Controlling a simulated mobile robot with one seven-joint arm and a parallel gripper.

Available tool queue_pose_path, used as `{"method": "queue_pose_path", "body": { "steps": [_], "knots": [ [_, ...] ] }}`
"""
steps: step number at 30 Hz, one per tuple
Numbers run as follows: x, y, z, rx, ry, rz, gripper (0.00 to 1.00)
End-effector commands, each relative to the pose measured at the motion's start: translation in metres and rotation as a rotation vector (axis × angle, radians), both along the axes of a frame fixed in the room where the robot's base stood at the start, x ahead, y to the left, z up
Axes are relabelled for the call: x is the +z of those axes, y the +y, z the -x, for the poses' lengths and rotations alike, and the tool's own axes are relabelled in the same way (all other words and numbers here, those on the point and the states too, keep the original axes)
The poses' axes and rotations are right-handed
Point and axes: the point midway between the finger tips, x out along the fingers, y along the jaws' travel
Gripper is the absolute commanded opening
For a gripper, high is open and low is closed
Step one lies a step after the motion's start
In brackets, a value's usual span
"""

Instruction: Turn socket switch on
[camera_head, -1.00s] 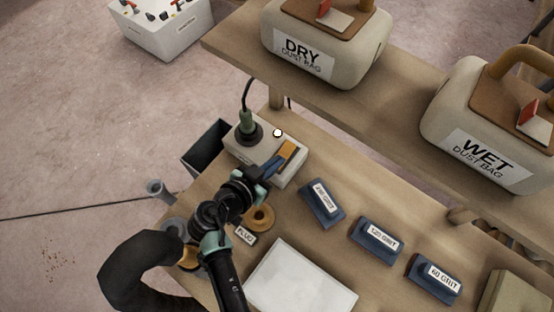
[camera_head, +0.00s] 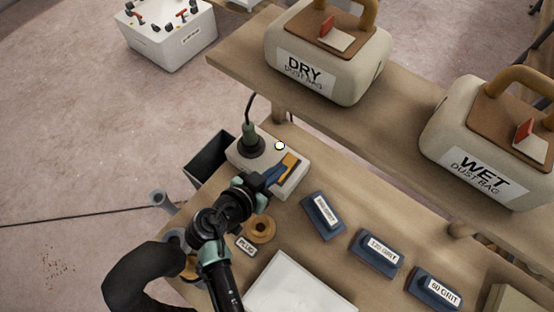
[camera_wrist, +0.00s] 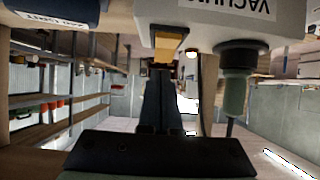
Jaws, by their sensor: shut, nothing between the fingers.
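The socket box (camera_head: 245,153) is a pale grey block on the wooden bench, with a yellow-orange switch (camera_head: 291,162) on its right part and a round white spot (camera_head: 279,146) on top. A green plug with a black base (camera_head: 249,142) stands in its left part. My gripper (camera_head: 279,173) is shut and empty, its fingertips close against the near side of the switch; contact is unclear. In the wrist view the box (camera_wrist: 215,20) appears upside down with vacuum lettering, the switch (camera_wrist: 168,45) is just beyond my fingertips (camera_wrist: 160,70), and the plug (camera_wrist: 235,90) is right of them.
Blue sanding blocks (camera_head: 322,216) lie to the right. A tan ring (camera_head: 262,229) and a plug label (camera_head: 246,247) lie near my arm. A raised shelf (camera_head: 395,104) with dry and wet dust bags overhangs the back. A dark bin (camera_head: 207,160) stands left of the box.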

Motion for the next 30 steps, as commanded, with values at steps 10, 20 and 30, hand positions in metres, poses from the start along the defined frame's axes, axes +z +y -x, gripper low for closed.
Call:
{"method": "queue_pose_path", "body": {
  "steps": [10, 20, 30],
  "knots": [
    [0.059, 0.000, 0.000, -0.002, -0.004, -0.003, 0.00],
    [0.090, 0.000, 0.000, 0.000, -0.001, -0.002, 0.00],
    [0.090, 0.000, 0.000, 0.000, 0.000, -0.001, 0.00]
  ]
}}
